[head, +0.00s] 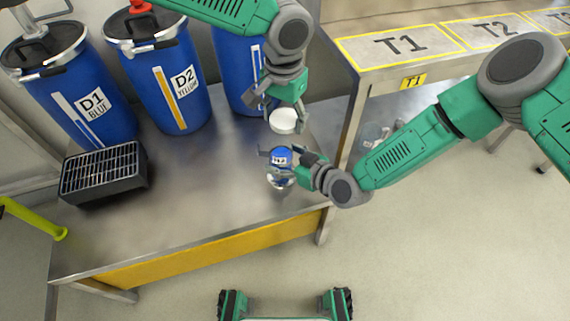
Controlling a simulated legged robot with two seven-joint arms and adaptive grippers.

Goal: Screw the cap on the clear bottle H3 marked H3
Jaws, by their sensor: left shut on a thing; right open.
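The white cap (283,121) is in my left gripper (277,106), which is shut on it and holds it from above. The clear bottle H3 (281,178) stands below the cap near the right end of the steel table, with a blue patch and small marking on its upper part. A gap shows between cap and bottle. My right gripper (284,155) comes in from the right at the bottle. It is open, with its fingers around the bottle's upper part; whether they touch it cannot be told. The bottle's mouth is hard to make out.
Blue drums D1 (84,105) and D2 (170,85) and a third blue drum (232,75) stand along the back. A black grated box (104,172) sits at the table's left. A bench marked T1 (400,42) and T2 is at the right. The table's (190,215) middle is clear.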

